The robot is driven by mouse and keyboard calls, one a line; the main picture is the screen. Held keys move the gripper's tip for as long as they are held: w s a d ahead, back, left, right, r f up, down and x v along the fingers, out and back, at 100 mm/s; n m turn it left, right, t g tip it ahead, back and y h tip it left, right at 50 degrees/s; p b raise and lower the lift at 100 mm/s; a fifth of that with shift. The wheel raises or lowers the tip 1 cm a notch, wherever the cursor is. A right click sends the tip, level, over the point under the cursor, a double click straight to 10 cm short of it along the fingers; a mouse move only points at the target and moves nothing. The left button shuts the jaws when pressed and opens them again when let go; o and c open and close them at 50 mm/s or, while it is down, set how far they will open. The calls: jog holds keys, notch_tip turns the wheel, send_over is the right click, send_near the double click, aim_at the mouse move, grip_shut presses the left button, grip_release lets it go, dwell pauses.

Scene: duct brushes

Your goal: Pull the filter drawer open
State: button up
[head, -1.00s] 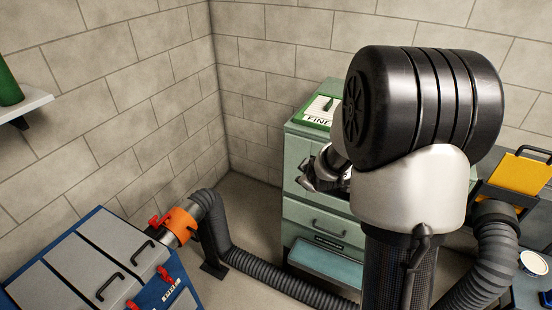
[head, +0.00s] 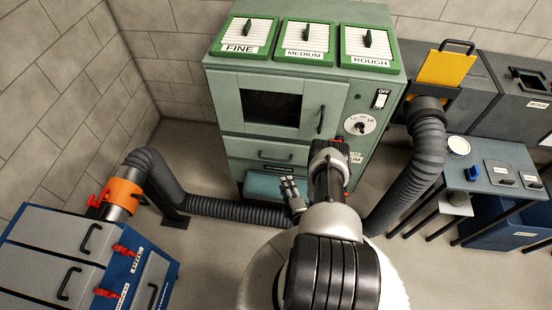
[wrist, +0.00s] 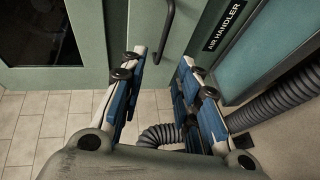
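The green air handler cabinet (head: 345,120) stands against the back wall. Its filter drawer (head: 237,149), the panel under the windowed door, looks closed, with a dark bar handle (head: 275,157). In the wrist view the drawer handle (wrist: 166,30) shows upright at the top, just beyond the fingertips. My gripper (head: 288,183) is in front of the cabinet, low and slightly right of the handle in the head view. In the wrist view my gripper (wrist: 164,57) is open, with blue-padded fingers apart and nothing between them. It appears apart from the handle.
A teal ledge (head: 262,186) juts out below the drawer. The windowed door (head: 230,105) is above, with filters on top. Hoses run at the left (head: 225,209) and right (head: 410,170). A blue-grey unit (head: 75,250) stands front left, a table (head: 480,160) at right.

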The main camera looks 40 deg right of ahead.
jog(key=f+b+x, duration=0.1)
jog(key=b+x, duration=0.8)
jog(key=x, duration=0.6)
jog(key=shift+h, duration=0.3)
jog(key=shift+c, duration=0.4)
grip_shut()
